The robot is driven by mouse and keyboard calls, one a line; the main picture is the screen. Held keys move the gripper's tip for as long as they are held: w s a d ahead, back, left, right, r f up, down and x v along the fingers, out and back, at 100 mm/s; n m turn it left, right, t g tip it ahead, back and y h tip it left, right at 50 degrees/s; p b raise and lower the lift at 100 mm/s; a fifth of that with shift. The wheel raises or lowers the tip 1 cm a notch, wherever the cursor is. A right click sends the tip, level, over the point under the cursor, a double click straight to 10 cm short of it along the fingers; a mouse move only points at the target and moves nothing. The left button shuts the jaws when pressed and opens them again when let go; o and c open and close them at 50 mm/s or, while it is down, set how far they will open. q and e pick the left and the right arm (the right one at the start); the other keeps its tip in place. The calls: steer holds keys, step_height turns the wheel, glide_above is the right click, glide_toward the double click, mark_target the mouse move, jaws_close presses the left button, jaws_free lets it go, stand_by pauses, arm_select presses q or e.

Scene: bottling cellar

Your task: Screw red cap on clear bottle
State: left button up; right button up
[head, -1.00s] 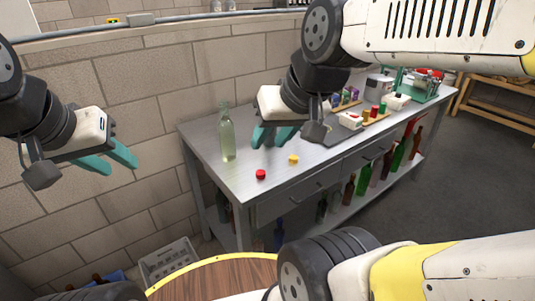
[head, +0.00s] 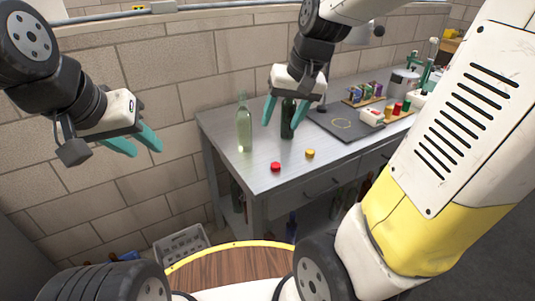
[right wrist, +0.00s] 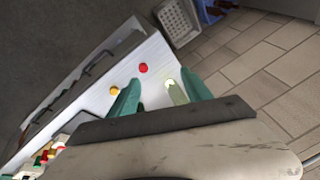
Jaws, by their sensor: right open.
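The clear bottle (head: 244,130), pale and greenish, stands upright near the back left of the metal table. It also shows in the right wrist view (right wrist: 177,95), near my right fingertips. The red cap (head: 276,167) lies on the table near its front left edge, apart from the bottle; the right wrist view shows it too (right wrist: 143,68). My right gripper (head: 291,114) is open above the table, right of the clear bottle, fingers pointing down. I see nothing held in it. My left gripper (head: 143,147) is open and empty, left of the table in front of the wall.
A yellow cap (head: 310,153) lies right of the red one. A dark green bottle (head: 288,120) stands behind or between my right fingers; I cannot tell which. A dark mat (head: 340,124) and several small coloured items lie further right. A grey crate (head: 181,247) stands on the floor.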

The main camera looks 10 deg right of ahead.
steer(key=w+f+g+h, duration=0.1)
steer(key=w+f+g, duration=0.1)
steer(key=w+f, duration=0.65)
steer(key=m+g+h, duration=0.1)
glide_above(276, 165)
step_height(276, 165, down, 8)
steer(key=shift+a+r, duration=0.1)
steer(key=shift+r, duration=0.05)
steer(key=shift+f, duration=1.25)
steer(key=shift+f, duration=2.65)
steer(key=shift+c, duration=0.2)
